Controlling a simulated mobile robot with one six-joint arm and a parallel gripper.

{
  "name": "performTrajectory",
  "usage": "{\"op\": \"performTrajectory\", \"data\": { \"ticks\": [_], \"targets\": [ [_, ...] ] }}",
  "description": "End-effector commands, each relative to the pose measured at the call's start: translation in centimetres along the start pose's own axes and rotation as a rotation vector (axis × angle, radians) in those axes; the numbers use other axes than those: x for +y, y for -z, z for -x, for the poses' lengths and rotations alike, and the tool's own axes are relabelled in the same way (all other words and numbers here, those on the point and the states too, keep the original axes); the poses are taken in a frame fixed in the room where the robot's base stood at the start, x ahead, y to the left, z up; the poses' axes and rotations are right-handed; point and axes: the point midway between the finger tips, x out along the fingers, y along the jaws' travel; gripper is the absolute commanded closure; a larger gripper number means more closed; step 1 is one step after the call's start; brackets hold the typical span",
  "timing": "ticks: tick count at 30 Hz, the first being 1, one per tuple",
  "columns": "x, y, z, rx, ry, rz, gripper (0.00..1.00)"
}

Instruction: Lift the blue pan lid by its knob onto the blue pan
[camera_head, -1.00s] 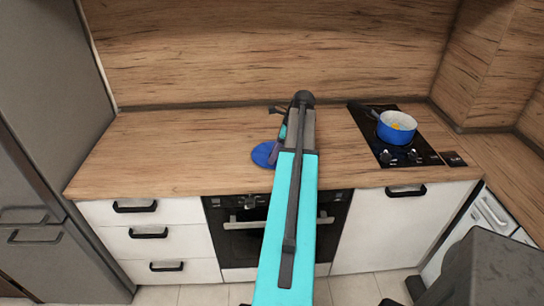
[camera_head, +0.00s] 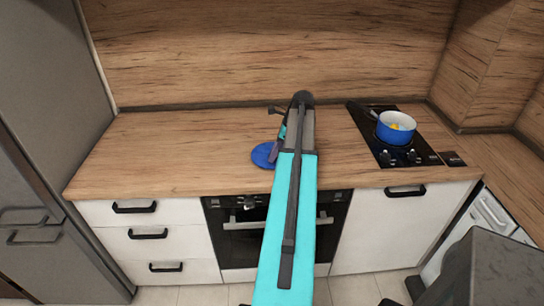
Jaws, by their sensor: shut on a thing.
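The blue pan lid (camera_head: 262,154) is at the middle of the wooden counter, partly hidden behind my arm and gripper. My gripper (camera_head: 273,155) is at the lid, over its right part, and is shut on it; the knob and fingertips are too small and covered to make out. I cannot tell whether the lid touches the counter. The blue pan (camera_head: 396,129) stands upright on the black hob to the right, uncovered, with a white inside and something yellow in it. Its dark handle (camera_head: 362,110) points to the back left.
The black hob (camera_head: 384,152) has knobs along its front. The counter (camera_head: 170,145) is bare to the left of the lid. A wooden splashback (camera_head: 250,50) rises behind, and a grey fridge (camera_head: 45,120) stands at the left.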

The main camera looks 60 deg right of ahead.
Motion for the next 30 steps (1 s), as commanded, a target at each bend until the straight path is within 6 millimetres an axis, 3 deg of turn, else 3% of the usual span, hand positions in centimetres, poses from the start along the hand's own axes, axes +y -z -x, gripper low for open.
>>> {"op": "performTrajectory", "data": {
  "ticks": [8,22,30],
  "targets": [
    [-0.1,-0.2,0.4,0.0,0.001,0.0,1.0],
    [0.0,-1.3,3.3,-0.001,0.002,0.0,1.0],
    [2.7,1.2,4.5,-0.001,0.003,-0.001,1.0]
  ]
}}
